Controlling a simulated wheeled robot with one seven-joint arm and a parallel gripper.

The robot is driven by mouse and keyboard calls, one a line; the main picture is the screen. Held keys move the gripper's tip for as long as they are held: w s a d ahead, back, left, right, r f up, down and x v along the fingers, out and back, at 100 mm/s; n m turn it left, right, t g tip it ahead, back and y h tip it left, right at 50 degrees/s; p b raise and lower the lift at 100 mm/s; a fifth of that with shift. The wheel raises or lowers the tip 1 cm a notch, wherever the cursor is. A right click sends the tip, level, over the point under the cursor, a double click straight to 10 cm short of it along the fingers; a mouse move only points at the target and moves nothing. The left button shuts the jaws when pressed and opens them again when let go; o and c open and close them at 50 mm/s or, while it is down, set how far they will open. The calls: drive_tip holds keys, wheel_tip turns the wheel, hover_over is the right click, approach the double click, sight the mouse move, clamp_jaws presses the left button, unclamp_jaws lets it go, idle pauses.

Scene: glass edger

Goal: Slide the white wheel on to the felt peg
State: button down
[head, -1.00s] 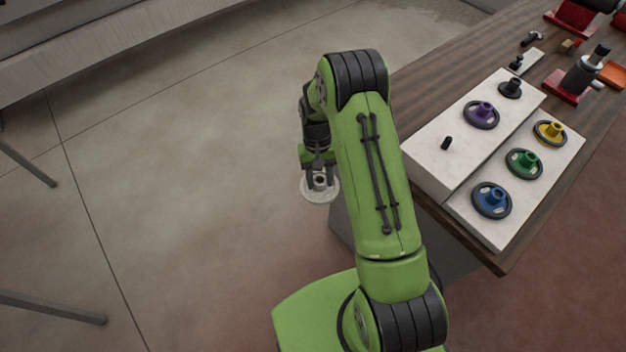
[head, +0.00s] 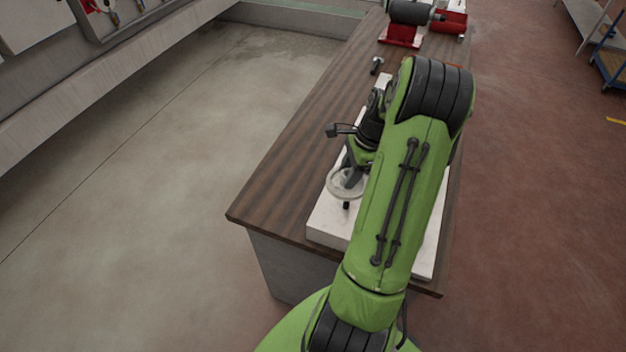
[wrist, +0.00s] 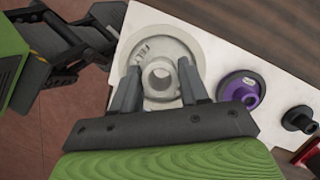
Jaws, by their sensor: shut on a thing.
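My gripper (head: 352,176) is shut on the hub of the white wheel (head: 334,186), with one finger on each side of it. The wrist view also shows the gripper (wrist: 162,82) and the pale wheel (wrist: 181,50), whose hub has an open bore. In the head view the wheel is over the white board (head: 328,222). A short bare black peg (head: 346,205) stands just below the wheel's near rim in the picture. The wheel does not appear to be around it. The wrist view does not show this peg.
A purple wheel (wrist: 240,90) and a black flanged part (wrist: 299,119) sit on the board close to my gripper. My arm hides much of the board in the head view. The wooden table (head: 285,185) has free room left of the board. A red-based machine (head: 402,35) stands farther back.

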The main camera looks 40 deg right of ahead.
drive_tip(key=shift+s+d+r+m, duration=0.25)
drive_tip(key=shift+s+r+m, duration=0.05)
drive_tip(key=shift+s+m, duration=0.1)
drive_tip(key=shift+w, duration=0.15)
drive_tip(key=shift+f+b, duration=1.9)
drive_tip(key=shift+f, duration=1.2)
drive_tip(key=shift+f+b, duration=1.1)
drive_tip(key=shift+f, duration=1.3)
drive_tip(key=shift+c, duration=2.4)
unclamp_jaws()
drive_tip(key=p+v, duration=0.1)
drive_tip(key=v, duration=1.4)
drive_tip(key=shift+s+r+p, duration=0.25)
drive_tip(key=shift+r+p, duration=0.05)
drive_tip(key=shift+r, duration=0.1)
